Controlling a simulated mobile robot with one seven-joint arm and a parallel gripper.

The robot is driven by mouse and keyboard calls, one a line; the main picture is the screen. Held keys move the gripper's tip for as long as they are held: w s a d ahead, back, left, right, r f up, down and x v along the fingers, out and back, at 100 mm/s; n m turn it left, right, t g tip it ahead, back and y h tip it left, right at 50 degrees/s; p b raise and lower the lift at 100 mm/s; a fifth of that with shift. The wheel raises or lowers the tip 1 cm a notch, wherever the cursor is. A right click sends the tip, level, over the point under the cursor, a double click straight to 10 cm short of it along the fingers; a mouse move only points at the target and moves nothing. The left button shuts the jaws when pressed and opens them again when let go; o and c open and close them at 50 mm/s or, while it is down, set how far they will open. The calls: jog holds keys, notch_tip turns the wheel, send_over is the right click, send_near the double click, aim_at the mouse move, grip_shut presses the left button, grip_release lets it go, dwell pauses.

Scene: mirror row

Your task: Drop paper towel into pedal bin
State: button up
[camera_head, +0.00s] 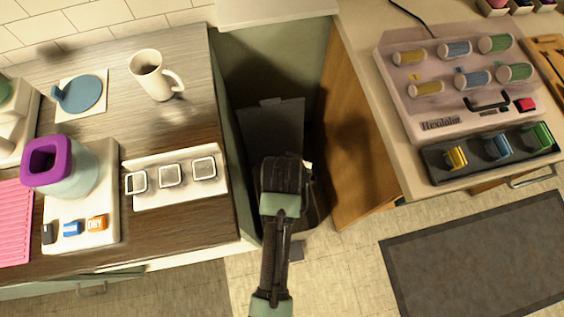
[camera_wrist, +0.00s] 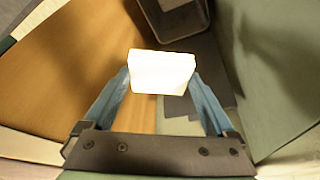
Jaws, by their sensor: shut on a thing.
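My gripper (camera_wrist: 162,82) is shut on a white paper towel (camera_wrist: 162,62), a bright block between its two blue fingers in the wrist view. In the head view my arm reaches down into the gap between two counters, and a small white bit of the towel (camera_head: 308,168) shows beside the wrist; the fingertips are hidden there. The dark pedal bin (camera_head: 320,205) stands on the floor below, mostly covered by my arm, with its grey lid (camera_head: 270,128) raised behind. In the wrist view the bin's open box (camera_wrist: 203,18) shows beyond the towel, at the top.
A green cabinet side (camera_head: 232,150) bounds the gap on the left, a wooden panel (camera_head: 345,130) on the right. The left counter holds a mug (camera_head: 155,75) and a white holder (camera_head: 175,180). The right counter holds a spool rack (camera_head: 450,85). A grey mat (camera_head: 480,260) lies on the floor.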

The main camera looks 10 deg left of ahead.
notch_tip(320, 180, down, 33)
jog(key=w+m+h+b, duration=0.1)
jog(key=m+b, duration=0.2)
jog(key=b, duration=1.9)
jog(key=shift+w+a+r, duration=0.15)
jog(key=shift+a, duration=0.2)
jog(key=o, duration=1)
jog(key=p+v, duration=0.5)
jog(key=v, duration=0.8)
jog(key=shift+w+a, duration=0.1)
jog(key=shift+a, duration=0.05)
